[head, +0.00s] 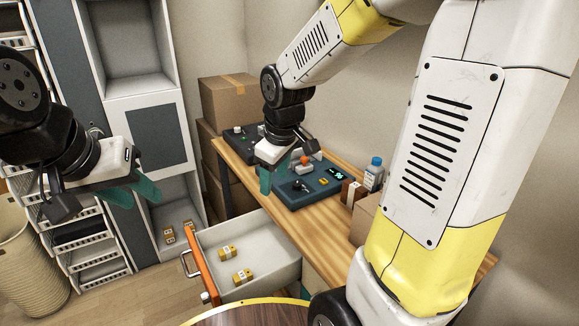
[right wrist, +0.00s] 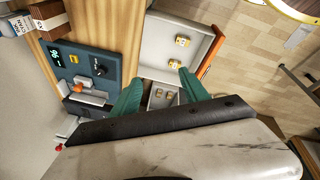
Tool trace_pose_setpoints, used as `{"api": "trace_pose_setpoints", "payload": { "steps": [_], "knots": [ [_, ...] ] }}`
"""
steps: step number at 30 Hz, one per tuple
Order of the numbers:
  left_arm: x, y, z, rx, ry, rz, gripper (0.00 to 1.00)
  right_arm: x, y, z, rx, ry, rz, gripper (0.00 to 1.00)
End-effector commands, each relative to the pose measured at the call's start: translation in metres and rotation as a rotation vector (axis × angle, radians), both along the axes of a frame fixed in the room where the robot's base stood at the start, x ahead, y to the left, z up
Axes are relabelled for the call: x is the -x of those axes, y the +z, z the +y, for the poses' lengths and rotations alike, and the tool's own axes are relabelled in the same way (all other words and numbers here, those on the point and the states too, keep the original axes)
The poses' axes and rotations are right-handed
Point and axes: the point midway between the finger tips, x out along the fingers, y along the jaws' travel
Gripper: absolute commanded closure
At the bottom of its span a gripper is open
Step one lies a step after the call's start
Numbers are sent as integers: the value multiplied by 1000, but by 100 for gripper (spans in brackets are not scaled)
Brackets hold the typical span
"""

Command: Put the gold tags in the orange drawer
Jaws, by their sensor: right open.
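The drawer with the orange front (head: 203,266) is pulled open; its light tray also shows in the right wrist view (right wrist: 155,57). Two gold tags, one farther back (head: 228,251) and one nearer (head: 243,276), lie apart on its floor. Two more gold tags, one left (head: 168,235) and one right (head: 188,226), lie in the low cabinet compartment. My right gripper (right wrist: 161,88) is open and empty, above the table edge near the drawer. My left gripper (head: 138,198) hangs at the left, before the cabinet, with no tag visible in it; its finger gap is unclear.
A dark teal control panel (head: 313,190) stands on the wooden table (head: 300,232), with a blue-capped bottle (head: 374,173) to its right. Cardboard boxes (head: 228,101) are stacked behind. A round dark wooden top (head: 255,314) is at the front. A woven basket (head: 28,265) stands at the left.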

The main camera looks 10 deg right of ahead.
Motion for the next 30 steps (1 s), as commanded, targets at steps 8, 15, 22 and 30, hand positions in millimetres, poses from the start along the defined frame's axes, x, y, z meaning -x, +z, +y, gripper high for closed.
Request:
{"api": "trace_pose_setpoints", "payload": {
  "steps": [8,15,22,30],
  "knots": [
    [0,0,0,0,0,0,64,88,72,-28,-258,-450,-110,47],
    [0,0,0,0,0,0,64,130,88,-31,-408,-639,-137,47],
    [0,0,0,0,0,0,64,135,89,-31,-427,-663,-138,47],
    [0,0,0,0,0,0,64,135,89,-31,-426,-661,-139,47]
  ]
}}
